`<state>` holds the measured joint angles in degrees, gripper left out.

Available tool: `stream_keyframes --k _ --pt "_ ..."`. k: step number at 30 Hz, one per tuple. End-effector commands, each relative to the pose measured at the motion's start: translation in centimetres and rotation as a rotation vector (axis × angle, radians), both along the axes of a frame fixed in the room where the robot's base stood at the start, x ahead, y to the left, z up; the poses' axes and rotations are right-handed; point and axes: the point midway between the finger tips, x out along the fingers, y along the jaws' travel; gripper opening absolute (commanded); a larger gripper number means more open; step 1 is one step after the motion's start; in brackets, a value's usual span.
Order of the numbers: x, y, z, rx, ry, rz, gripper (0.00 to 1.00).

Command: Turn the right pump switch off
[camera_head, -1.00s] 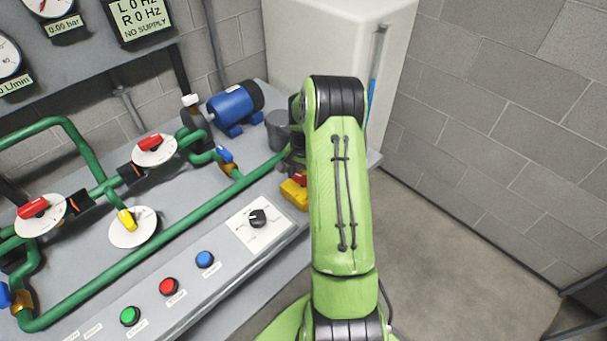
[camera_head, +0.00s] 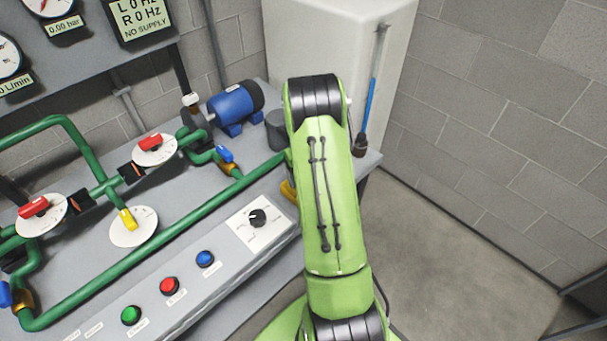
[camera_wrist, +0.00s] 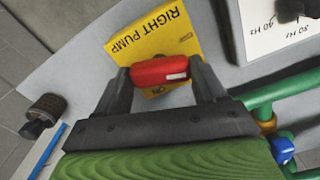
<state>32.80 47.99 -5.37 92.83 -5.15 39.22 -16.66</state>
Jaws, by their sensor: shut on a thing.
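The yellow right pump switch box (camera_wrist: 158,38) shows in the wrist view, its RIGHT PUMP label upside down. A red switch handle (camera_wrist: 159,72) lies across the lower part of its face, beside the word ON. My gripper (camera_wrist: 160,70) is shut on the red handle, one dark finger at each end. In the head view only a sliver of the yellow box (camera_head: 288,191) shows beside my green arm. The arm hides my gripper and the red handle there.
Green pipes (camera_head: 170,222) and valves run across the grey bench left of my arm. A black knob (camera_head: 257,217) and several push buttons sit on its front panel. Open floor lies right.

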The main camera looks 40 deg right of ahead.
Motion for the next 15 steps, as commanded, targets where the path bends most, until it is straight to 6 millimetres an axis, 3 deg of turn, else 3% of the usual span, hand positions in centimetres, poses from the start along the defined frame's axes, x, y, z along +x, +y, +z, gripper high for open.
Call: stream_keyframes --k 15 --pt "0.09 -0.02 0.05 -0.001 -0.003 0.295 0.4"
